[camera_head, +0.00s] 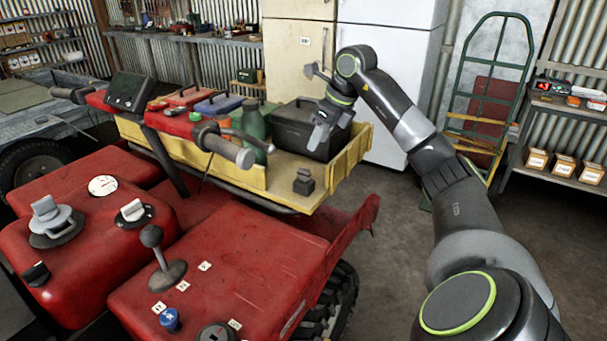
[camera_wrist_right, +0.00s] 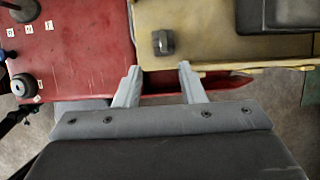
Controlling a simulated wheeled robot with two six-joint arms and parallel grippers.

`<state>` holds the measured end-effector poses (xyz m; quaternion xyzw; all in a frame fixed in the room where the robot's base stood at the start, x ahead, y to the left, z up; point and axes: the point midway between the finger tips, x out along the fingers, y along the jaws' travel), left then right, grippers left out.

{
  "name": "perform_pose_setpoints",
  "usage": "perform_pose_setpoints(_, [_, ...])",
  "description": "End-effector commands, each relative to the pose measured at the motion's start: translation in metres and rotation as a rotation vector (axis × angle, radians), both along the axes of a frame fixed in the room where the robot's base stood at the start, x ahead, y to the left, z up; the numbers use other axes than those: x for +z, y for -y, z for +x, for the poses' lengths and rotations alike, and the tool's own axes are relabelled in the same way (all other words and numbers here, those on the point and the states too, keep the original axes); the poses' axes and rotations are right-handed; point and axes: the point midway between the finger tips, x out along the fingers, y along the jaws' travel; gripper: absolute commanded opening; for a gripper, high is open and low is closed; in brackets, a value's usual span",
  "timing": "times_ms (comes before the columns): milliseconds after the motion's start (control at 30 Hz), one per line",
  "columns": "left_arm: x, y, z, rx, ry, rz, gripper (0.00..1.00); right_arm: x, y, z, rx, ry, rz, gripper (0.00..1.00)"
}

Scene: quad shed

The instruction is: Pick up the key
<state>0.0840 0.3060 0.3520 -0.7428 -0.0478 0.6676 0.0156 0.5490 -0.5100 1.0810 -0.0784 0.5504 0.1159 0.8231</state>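I cannot tell for sure which thing is the key. A pale grip on a dark round base (camera_head: 133,212) sits on the red quad body (camera_head: 240,270), near a larger grey cap (camera_head: 48,218). A small dark block (camera_head: 303,182) stands on the near end of the yellow cargo bed (camera_head: 345,165); it also shows in the right wrist view (camera_wrist_right: 163,42). My right gripper (camera_head: 319,138) is above the bed's near end, by the black case. In the right wrist view its two fingers (camera_wrist_right: 160,75) are apart with nothing between them. My left gripper is out of view.
The bed holds a black case (camera_head: 305,135), a green bottle (camera_head: 255,128) and toolboxes (camera_head: 185,97). A lever (camera_head: 152,240), a blue knob (camera_head: 169,319) and the handlebar (camera_head: 228,150) stand up from the quad. A hand truck (camera_head: 490,90) stands at the right. The floor right of the quad is clear.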

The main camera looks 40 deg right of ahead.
Motion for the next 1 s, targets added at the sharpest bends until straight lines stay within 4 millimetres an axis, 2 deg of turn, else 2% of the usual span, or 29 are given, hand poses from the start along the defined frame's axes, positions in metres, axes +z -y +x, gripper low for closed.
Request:
perform_pose_setpoints(100, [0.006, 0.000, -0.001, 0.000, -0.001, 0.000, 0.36, -0.025, -0.004, 0.010, 0.001, -0.004, 0.005, 0.36])
perform_pose_setpoints(300, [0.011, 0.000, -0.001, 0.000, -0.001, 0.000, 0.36, -0.055, -0.007, 0.023, 0.001, 0.000, 0.004, 0.36])
perform_pose_setpoints(567, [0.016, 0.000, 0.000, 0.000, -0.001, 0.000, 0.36, -0.072, -0.008, 0.030, 0.000, -0.001, 0.005, 0.36])
perform_pose_setpoints(833, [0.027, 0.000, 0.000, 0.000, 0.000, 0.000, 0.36, -0.106, -0.008, 0.045, 0.001, 0.000, 0.004, 0.36])
perform_pose_setpoints(1000, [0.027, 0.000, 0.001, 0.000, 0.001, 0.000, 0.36, -0.112, -0.008, 0.047, 0.001, 0.002, 0.001, 0.36])
